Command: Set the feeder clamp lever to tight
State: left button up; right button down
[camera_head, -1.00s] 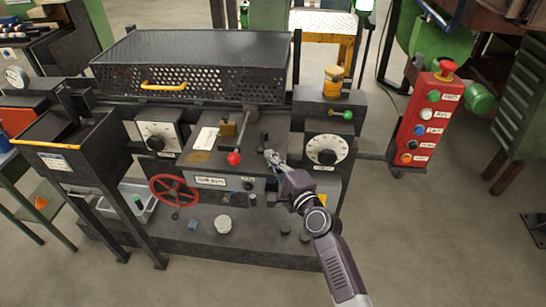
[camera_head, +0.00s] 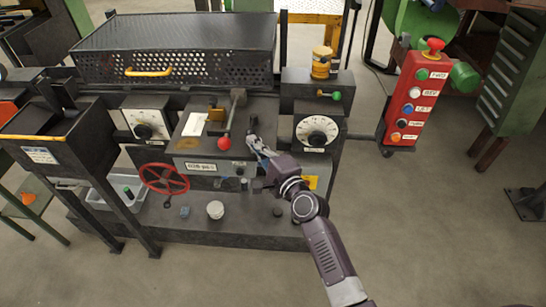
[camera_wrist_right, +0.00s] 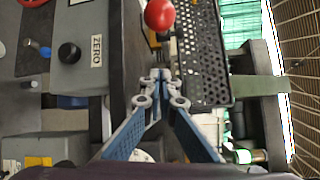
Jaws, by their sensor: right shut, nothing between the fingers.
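A lever with a red ball knob (camera_head: 224,143) stands on the dark machine's middle block, its rod tilting toward me. The red ball also shows at the top of the right wrist view (camera_wrist_right: 160,14). A second, short lever with a green ball (camera_head: 335,96) sits on the right-hand box. I cannot read which lever is the feeder clamp. My right gripper (camera_head: 253,140) is shut and empty, just right of the red ball and apart from it. Its closed fingertips show in the right wrist view (camera_wrist_right: 161,76). My left gripper is out of view.
A perforated guard (camera_head: 180,68) with a yellow handle stands behind. Round dials (camera_head: 317,131) flank the middle block. A red handwheel (camera_head: 164,179) is at lower left and a red button panel (camera_head: 412,105) at right. The floor at lower right is clear.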

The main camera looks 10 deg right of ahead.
jog(key=d+v, duration=0.1)
jog(key=v, duration=1)
jog(key=shift+s+d+h, duration=0.15)
jog(key=shift+d+h, duration=0.05)
jog(key=shift+h, duration=0.1)
jog(key=shift+f, duration=0.2)
